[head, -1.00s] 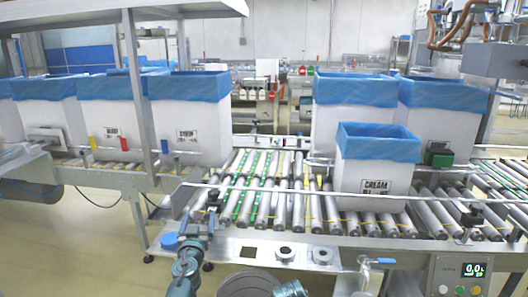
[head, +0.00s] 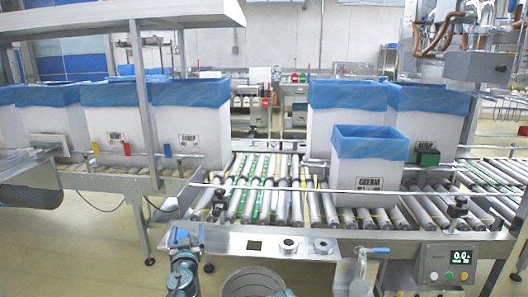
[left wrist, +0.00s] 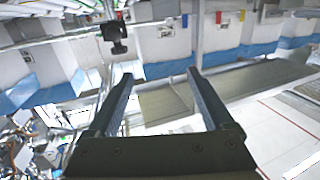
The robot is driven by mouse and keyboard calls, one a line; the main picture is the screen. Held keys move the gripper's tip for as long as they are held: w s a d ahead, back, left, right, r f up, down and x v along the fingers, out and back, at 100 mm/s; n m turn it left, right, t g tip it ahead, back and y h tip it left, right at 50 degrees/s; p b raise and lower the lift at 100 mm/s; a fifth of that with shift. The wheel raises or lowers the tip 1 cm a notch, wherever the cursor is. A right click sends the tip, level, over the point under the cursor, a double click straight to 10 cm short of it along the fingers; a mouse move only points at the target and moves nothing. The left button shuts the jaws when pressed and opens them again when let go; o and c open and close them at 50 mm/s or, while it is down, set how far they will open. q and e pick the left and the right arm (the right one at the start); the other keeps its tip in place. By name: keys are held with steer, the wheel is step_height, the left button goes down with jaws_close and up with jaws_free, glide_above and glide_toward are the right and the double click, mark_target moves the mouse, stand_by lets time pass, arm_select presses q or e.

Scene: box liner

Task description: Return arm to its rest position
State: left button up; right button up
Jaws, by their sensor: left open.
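My left arm comes up from the bottom of the head view, and its gripper (head: 186,238) is low, in front of the conveyor's front edge. In the left wrist view the two dark fingers of the left gripper (left wrist: 160,76) stand wide apart with nothing between them. It is clear of the boxes. My right gripper does not show in either view.
A white box with a blue liner, marked CREAM (head: 368,170), stands on the roller conveyor (head: 265,185). Other lined boxes stand behind it and along the left line (head: 190,118).

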arm_select(q)
steer(key=s+d+f+g+y, duration=0.1)
steer(key=s+d+f+g, duration=0.1)
steer(key=s+f+g, duration=0.4)
steer(key=s+d+f+g+y, duration=0.1)
steer(key=s+d+f+g, duration=0.25)
steer(key=f, duration=0.45)
steer(key=s+d+f+m+g+h, duration=0.2)
steer(key=s+d+f+m+g, duration=0.15)
steer(key=s+d, duration=0.4)
steer(key=s+d+f+m+g+h, duration=0.25)
steer(key=s+d+f+g, duration=0.2)
steer(key=s, duration=0.65)
step_height(320, 180, up, 29)
steer(key=w+p, duration=0.1)
steer(key=p, duration=2.7)
steer(key=shift+f, duration=0.15)
